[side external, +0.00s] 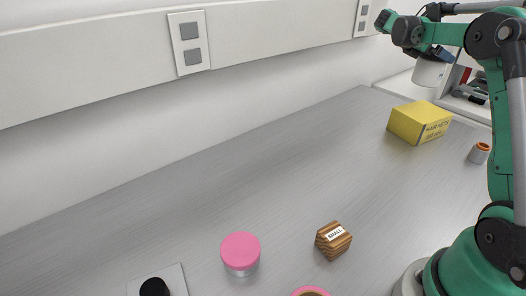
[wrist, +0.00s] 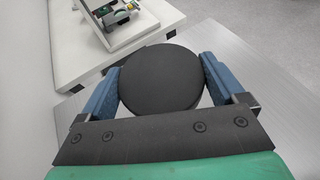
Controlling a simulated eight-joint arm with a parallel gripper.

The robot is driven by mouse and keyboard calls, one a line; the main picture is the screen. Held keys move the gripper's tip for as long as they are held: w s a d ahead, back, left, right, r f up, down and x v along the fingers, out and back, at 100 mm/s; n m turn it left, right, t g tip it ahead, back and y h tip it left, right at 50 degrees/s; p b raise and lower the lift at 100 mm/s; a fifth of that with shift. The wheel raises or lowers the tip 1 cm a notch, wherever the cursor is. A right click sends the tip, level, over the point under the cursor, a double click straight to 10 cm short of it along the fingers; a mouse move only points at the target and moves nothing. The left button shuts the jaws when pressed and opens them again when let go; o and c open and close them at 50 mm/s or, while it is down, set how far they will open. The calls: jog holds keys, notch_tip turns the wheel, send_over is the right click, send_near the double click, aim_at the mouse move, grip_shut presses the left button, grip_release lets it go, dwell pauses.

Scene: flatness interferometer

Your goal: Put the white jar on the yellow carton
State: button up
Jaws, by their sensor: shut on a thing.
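The white jar (side external: 428,73) is held upright in the air at the upper right of the side external view. Its round black lid (wrist: 160,80) fills the middle of the wrist view. My gripper (side external: 440,53) is shut on it, with one blue finger on each side of the jar in the wrist view (wrist: 160,85). The yellow carton (side external: 419,122) lies on the grey bench, lower in the side external picture than the jar, with a visible gap between them. The carton does not show in the wrist view, where the jar and gripper block much of the scene.
A small orange-topped jar (side external: 479,153) stands right of the carton. A wooden block marked SMALL (side external: 333,240), a pink-lidded jar (side external: 240,252) and a black knob (side external: 154,287) are at the front. A white table with a device (wrist: 125,22) stands beyond. The bench's middle is clear.

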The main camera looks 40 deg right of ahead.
send_over(418, 114)
notch_tip(418, 114, down, 3)
notch_tip(418, 114, down, 8)
jog(key=shift+d+r, duration=0.1)
jog(key=shift+r, duration=0.15)
jog(key=shift+f, duration=0.1)
jog(key=o, duration=1.1)
